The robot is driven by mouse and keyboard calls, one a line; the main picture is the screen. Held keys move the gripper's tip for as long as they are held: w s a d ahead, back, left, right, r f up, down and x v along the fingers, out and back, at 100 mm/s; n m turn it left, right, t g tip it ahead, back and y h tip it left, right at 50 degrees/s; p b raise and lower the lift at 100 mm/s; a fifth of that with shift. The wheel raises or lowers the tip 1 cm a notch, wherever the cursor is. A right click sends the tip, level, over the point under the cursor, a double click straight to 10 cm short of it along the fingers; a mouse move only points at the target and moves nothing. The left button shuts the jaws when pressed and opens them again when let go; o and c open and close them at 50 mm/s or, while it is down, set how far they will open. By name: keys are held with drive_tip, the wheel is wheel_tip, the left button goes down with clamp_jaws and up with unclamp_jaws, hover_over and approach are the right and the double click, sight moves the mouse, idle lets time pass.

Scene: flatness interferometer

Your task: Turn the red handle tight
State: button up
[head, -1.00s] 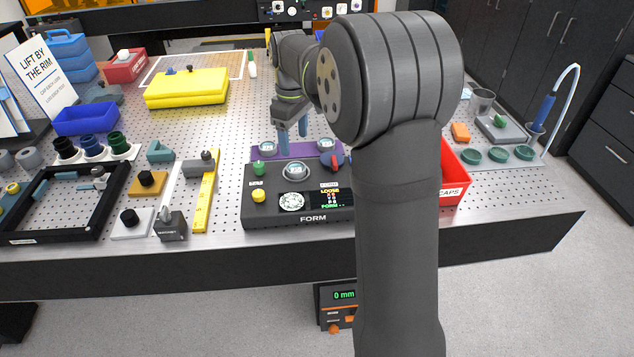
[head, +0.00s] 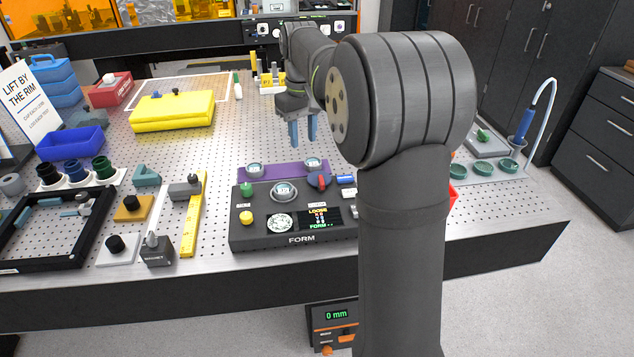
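The red handle (head: 316,181) sits at the back right of the dark FORM box (head: 250,236), beside a round gauge. It is small here, with blue next to it, and its exact angle is hard to tell. A small display (head: 320,217) on the box shows LOOSE in yellow and FORM in green. My gripper (head: 302,133) points down above the bench, behind the box and the purple plate (head: 283,172). Its two blue fingers are apart with nothing between them. My arm hides the right end of the box.
Left of the box are a yellow ruler (head: 192,222), a magnet block (head: 157,253) and a black frame (head: 97,222). A yellow case (head: 172,112) lies behind. Green cups (head: 483,168) stand at the right. The perforated bench (head: 225,150) is clear around my gripper.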

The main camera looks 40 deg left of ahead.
sight(322, 180)
drive_tip(key=w+d+r+m, duration=0.3)
drive_tip(key=d+r+m, duration=0.1)
drive_tip(key=m, duration=0.1)
drive_tip(key=f, duration=1.6)
drive_tip(key=shift+s+a+f, duration=0.2)
drive_tip(key=shift+f, duration=0.2)
clamp_jaws()
